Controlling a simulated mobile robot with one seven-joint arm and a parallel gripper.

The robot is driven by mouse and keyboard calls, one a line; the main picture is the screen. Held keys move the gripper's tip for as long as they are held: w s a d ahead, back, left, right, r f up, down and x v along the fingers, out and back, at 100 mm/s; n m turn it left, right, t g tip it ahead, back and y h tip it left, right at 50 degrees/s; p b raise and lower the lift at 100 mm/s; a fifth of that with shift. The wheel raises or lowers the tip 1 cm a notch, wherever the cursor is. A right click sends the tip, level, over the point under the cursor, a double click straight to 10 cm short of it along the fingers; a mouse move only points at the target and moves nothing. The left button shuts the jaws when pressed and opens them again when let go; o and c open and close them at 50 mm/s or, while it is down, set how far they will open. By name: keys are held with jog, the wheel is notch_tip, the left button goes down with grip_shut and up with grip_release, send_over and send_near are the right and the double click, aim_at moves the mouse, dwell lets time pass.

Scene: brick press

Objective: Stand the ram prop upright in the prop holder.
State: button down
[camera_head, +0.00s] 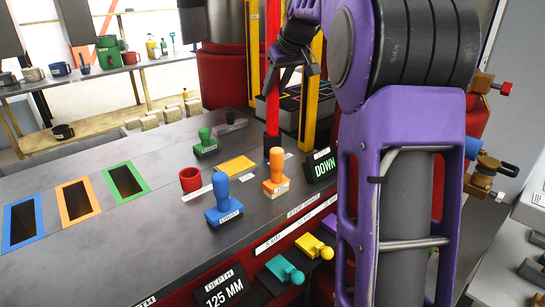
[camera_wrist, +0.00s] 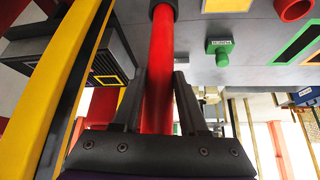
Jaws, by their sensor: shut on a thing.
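The ram prop (camera_head: 272,60), a long red rod, stands close to upright beside the yellow posts. My gripper (camera_head: 287,74) is shut on it. In the wrist view the red rod (camera_wrist: 160,60) runs between the two dark fingers of my gripper (camera_wrist: 160,78). A black section (camera_head: 271,146) is at the rod's lower end, near the table top; I cannot tell whether it touches. An open red cup (camera_head: 190,180), which may be the prop holder, stands empty-looking on the table, left of the rod. It also shows in the wrist view (camera_wrist: 293,10).
Blue (camera_head: 223,205), orange (camera_head: 277,175) and green (camera_head: 205,143) stamps stand on the table around the red cup. Yellow posts (camera_head: 313,85) rise close to the rod. A display (camera_head: 321,166) reads DOWN. Framed openings (camera_head: 125,181) lie at left, with bare table behind.

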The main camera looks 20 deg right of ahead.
jog(key=shift+f+b, duration=0.3)
jog(key=shift+f, duration=0.1)
dwell(0.3)
jog(key=shift+c, duration=2.3)
grip_release()
jog(key=o, duration=0.5)
jog(key=shift+f, duration=0.2)
jog(key=shift+c, duration=0.2)
jog(key=s+d+b, duration=0.2)
jog(key=s+b, duration=0.3)
jog(key=s, duration=0.7)
jog(key=shift+d+b, duration=0.15)
jog(key=shift+b, duration=0.2)
